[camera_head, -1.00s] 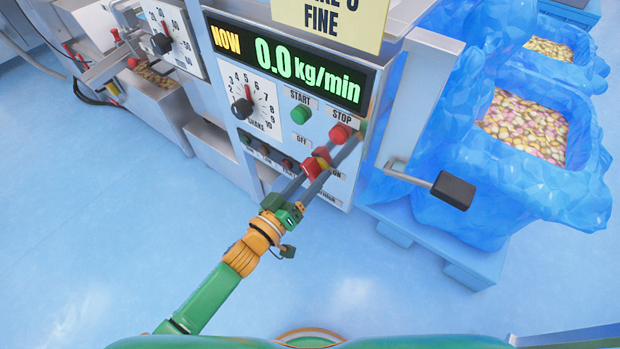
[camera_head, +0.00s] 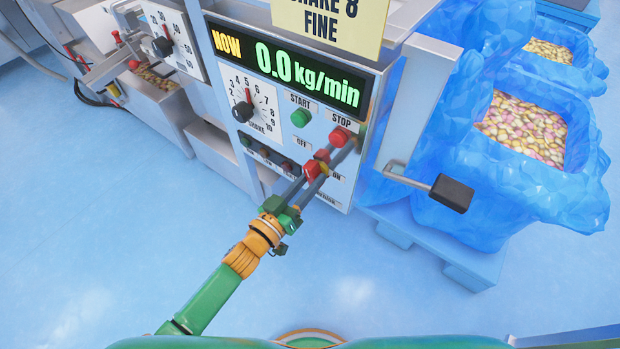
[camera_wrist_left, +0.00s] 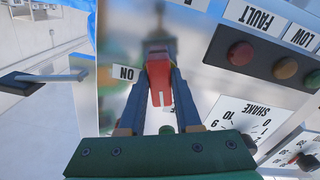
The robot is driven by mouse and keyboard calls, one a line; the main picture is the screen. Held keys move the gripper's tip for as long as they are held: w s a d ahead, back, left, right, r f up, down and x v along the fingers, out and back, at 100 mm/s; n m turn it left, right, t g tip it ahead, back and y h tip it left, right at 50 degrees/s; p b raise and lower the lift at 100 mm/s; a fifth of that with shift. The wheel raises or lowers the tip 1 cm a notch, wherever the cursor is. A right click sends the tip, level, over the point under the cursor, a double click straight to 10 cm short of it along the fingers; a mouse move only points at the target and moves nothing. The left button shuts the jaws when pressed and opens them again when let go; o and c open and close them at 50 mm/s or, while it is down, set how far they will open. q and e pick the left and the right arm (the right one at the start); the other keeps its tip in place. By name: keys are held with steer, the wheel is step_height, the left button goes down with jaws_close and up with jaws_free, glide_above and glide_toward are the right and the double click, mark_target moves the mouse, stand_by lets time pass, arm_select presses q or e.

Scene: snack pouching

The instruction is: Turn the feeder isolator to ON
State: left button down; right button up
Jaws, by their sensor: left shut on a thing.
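The feeder isolator (camera_head: 312,170) is a red handle with some yellow beside it, low on the grey control panel between the OFF label (camera_head: 301,142) and the ON label (camera_head: 335,176). My left gripper (camera_head: 318,172) reaches it from below left, its fingers on either side of the handle. In the left wrist view the red handle (camera_wrist_left: 159,80) sits between the two fingers, with a white mark at its near end. The ON label (camera_wrist_left: 124,73) shows beside the left finger there. The fingers partly hide the isolator's base, so its exact angle is hard to read. My right gripper is out of view.
The display (camera_head: 287,71) reads 0.0 kg/min. A green START button (camera_head: 301,118) and red STOP button (camera_head: 339,137) sit just above the isolator. A black-ended lever (camera_head: 452,192) juts out at right. Blue-lined bins of snacks (camera_head: 470,165) stand further right.

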arm_select(q)
steer(key=m, duration=0.3)
steer(key=shift+m+p, duration=0.3)
steer(key=m, duration=0.2)
steer(key=shift+w+a+m, duration=0.1)
steer(key=shift+m, duration=0.3)
steer(key=m, duration=0.4)
steer(key=shift+a+r+m, duration=0.1)
steer(key=shift+m, duration=2)
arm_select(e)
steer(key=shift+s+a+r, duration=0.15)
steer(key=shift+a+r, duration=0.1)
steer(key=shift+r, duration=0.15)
arm_select(q)
steer(key=c, duration=0.6)
jaws_free()
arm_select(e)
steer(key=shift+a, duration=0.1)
